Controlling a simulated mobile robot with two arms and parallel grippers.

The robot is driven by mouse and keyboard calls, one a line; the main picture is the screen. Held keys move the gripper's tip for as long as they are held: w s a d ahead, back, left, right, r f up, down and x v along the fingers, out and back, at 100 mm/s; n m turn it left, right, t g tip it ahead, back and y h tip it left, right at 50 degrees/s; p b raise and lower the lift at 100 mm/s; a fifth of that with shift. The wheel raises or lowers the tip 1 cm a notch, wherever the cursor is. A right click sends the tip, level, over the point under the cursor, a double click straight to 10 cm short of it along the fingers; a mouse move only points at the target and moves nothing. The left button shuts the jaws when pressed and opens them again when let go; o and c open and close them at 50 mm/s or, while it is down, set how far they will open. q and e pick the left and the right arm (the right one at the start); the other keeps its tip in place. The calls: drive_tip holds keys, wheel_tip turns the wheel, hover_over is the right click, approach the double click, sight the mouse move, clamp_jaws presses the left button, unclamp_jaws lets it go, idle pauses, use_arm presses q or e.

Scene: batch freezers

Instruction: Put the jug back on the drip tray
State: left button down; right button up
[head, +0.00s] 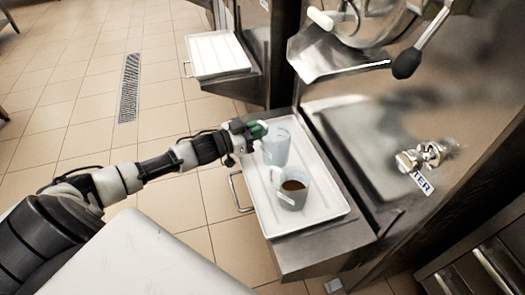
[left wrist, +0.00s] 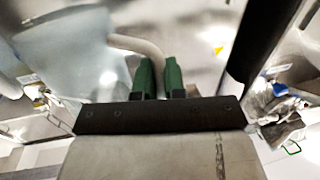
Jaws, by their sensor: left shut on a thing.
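A pale blue, see-through jug (head: 277,147) is at the far part of the white drip tray (head: 322,212). My left gripper (head: 256,130), with green fingertips, is at its upper left side and shut on its handle. In the left wrist view the green fingers (left wrist: 158,78) are close together at the pale curved handle (left wrist: 140,45), and the jug's blurred body (left wrist: 75,55) fills the upper left. The jug looks upright. I cannot tell whether its base touches the tray. My right gripper is not in view.
A second jug (head: 291,200) with brown liquid stands on the same tray, close in front of the held one. The freezer front with a tap (head: 425,157) rises on the right. Another white tray (head: 217,54) sits further back. Tiled floor lies left.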

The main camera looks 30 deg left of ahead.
use_arm(q)
wheel_tip(320, 180, down, 2)
drive_tip(key=shift+f, duration=0.1)
drive_tip(key=shift+f+b, duration=0.65)
drive_tip(key=shift+f, duration=0.7)
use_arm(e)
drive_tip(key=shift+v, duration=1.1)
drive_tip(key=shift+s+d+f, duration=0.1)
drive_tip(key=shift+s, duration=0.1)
use_arm(q)
drive_tip(key=shift+f, duration=0.2)
drive_tip(key=c, duration=1.2)
unclamp_jaws()
